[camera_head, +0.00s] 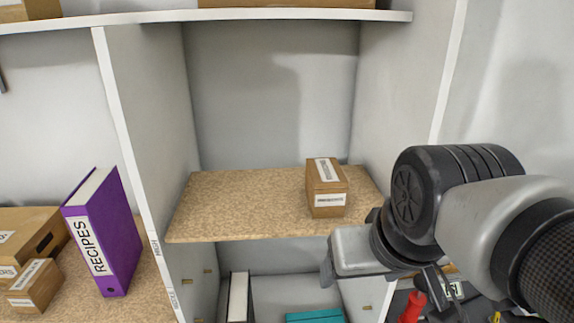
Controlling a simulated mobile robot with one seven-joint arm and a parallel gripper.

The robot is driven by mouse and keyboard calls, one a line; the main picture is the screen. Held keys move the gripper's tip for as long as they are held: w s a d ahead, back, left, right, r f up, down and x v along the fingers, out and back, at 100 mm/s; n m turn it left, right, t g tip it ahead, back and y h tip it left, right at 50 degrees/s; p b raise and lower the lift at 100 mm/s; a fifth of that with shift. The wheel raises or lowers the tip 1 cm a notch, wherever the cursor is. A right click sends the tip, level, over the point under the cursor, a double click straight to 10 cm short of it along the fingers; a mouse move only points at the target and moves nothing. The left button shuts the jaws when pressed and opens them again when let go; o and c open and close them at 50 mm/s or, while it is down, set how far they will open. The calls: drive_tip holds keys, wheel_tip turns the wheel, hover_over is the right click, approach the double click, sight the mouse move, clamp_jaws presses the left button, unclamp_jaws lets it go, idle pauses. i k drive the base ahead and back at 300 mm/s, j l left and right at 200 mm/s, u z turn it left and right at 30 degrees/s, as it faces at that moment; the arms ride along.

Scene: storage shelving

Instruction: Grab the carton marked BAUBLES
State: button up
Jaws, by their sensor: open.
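A small brown carton (326,188) stands upright on the speckled tan shelf board (240,195) in the middle bay, toward its right side. It has white labels on its top and front; their print is too small for me to read. My gripper (329,268) is in front of the shelf, lower and nearer than the carton and apart from it. It is open, with nothing seen in it, and its fingertips are hard to make out. My arm comes in from the right.
A purple RECIPES binder (105,235), a small carton (36,284) and a larger box (30,232) stand in the left bay. White uprights (140,170) flank the middle bay. Below are a teal box (315,317), a dark binder (239,298) and a red-handled item (411,307). The board left of the carton is clear.

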sight(31, 289)
drive_tip(key=k+j+u, duration=0.1)
drive_tip(key=j+u, duration=0.2)
drive_tip(key=u, duration=0.2)
drive_tip(key=j+u, duration=0.3)
drive_tip(key=u, duration=0.2)
drive_tip(key=j+u, duration=0.3)
drive_tip(key=u, duration=0.2)
